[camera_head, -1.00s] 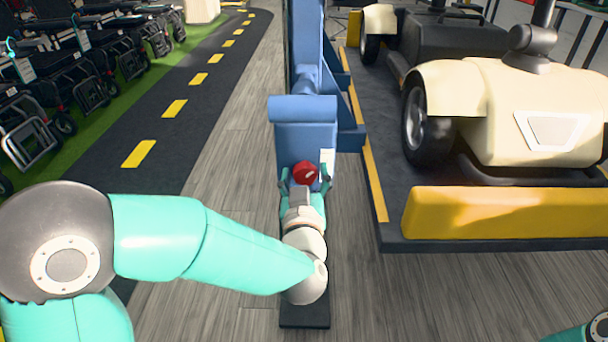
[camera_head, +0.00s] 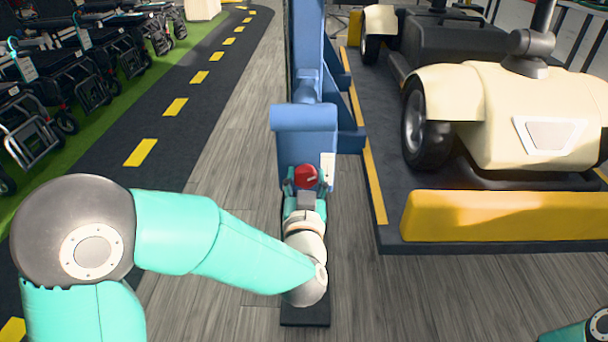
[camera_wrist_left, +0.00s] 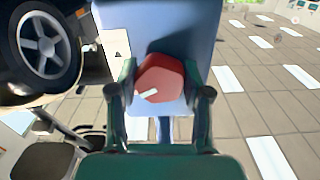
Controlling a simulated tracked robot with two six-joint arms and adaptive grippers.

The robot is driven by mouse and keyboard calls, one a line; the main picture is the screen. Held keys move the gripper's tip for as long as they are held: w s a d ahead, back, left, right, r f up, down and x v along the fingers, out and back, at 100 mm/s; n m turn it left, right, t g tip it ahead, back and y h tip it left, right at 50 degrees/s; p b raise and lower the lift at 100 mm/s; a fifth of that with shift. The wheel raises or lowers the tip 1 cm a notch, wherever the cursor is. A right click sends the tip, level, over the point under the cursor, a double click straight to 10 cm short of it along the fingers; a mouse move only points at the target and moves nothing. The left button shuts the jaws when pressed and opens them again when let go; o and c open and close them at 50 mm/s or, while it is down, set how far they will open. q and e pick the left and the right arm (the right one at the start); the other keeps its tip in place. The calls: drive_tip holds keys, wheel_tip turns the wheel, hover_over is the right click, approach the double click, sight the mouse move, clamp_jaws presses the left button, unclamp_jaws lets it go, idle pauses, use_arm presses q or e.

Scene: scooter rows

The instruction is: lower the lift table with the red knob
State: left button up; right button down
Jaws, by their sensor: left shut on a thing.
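The red knob (camera_head: 306,176) sits on the front of the blue control box (camera_head: 305,117), and a pale pointer mark shows on it. My left gripper (camera_head: 305,185) is shut on the red knob, one finger on each side. The left wrist view also shows the red knob (camera_wrist_left: 160,84) between the fingers, its white mark toward the lower left. The lift table (camera_head: 384,240) is a dark platform to the right, with a yellow front block (camera_head: 500,217). My right gripper is out of view.
A cream scooter (camera_head: 470,100) stands on the lift table. Folded wheelchairs or scooters (camera_head: 60,90) line the green strip at left. A dark lane with yellow dashes and a clear wood floor (camera_head: 215,170) lie between them and the blue post.

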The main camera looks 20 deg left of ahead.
use_arm(q)
drive_tip(key=m+p, duration=0.3)
drive_tip(key=m, duration=0.3)
drive_tip(key=shift+s+m, duration=0.1)
drive_tip(key=shift+m, duration=0.2)
drive_tip(key=m+p, duration=0.2)
drive_tip(key=m, duration=0.2)
drive_tip(key=shift+f, duration=0.1)
drive_tip(key=shift+f+m+p, duration=0.1)
drive_tip(key=shift+m+p, duration=0.4)
drive_tip(key=shift+m, duration=0.7)
drive_tip(key=shift+d, duration=0.1)
drive_tip(key=o, duration=1.2)
drive_tip(key=shift+c, duration=0.2)
